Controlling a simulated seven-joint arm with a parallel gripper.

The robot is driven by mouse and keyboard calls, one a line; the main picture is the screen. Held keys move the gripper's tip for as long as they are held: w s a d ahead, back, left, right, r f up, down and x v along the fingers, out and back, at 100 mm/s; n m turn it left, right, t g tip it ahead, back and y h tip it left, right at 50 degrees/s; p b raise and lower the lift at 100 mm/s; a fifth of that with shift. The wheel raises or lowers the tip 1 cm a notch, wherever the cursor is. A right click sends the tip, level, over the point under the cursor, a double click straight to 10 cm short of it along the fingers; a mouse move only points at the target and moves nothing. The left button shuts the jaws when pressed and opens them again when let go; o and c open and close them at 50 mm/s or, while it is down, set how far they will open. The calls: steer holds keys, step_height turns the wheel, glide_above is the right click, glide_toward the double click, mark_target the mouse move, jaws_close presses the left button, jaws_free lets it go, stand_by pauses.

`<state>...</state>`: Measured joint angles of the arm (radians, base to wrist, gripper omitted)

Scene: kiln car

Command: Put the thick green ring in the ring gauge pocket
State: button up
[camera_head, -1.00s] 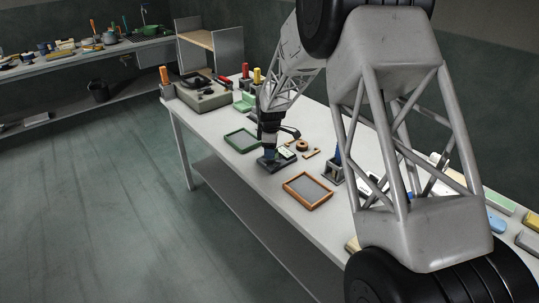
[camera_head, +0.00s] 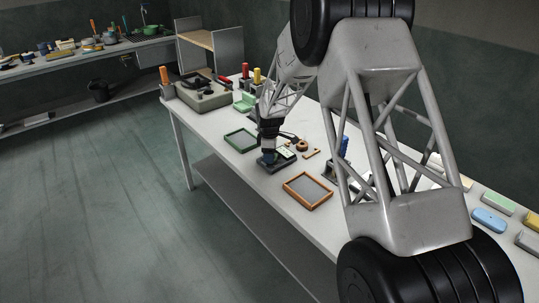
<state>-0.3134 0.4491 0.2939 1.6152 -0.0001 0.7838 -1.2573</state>
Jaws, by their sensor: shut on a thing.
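My gripper (camera_head: 268,153) points down at a dark, low block (camera_head: 268,164) on the bench, left of the middle. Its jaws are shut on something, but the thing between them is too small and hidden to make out. I cannot pick out the thick green ring for sure. A small white and green piece (camera_head: 286,153) lies just right of the gripper. I cannot tell whether the dark block holds the ring gauge pocket, nor whether the held thing touches it.
An orange-rimmed tray (camera_head: 307,191) lies in front, and a green-rimmed tray (camera_head: 240,140) to the left. A brown ring (camera_head: 302,145) lies behind on the right. A blue-topped object (camera_head: 343,146) stands right of it.

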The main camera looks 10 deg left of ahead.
steer(key=shift+f, duration=0.15)
steer(key=o, duration=1)
steer(key=shift+f, duration=0.1)
step_height(320, 180, up, 12)
steer(key=shift+r, duration=0.15)
stand_by(0.3)
stand_by(0.8)
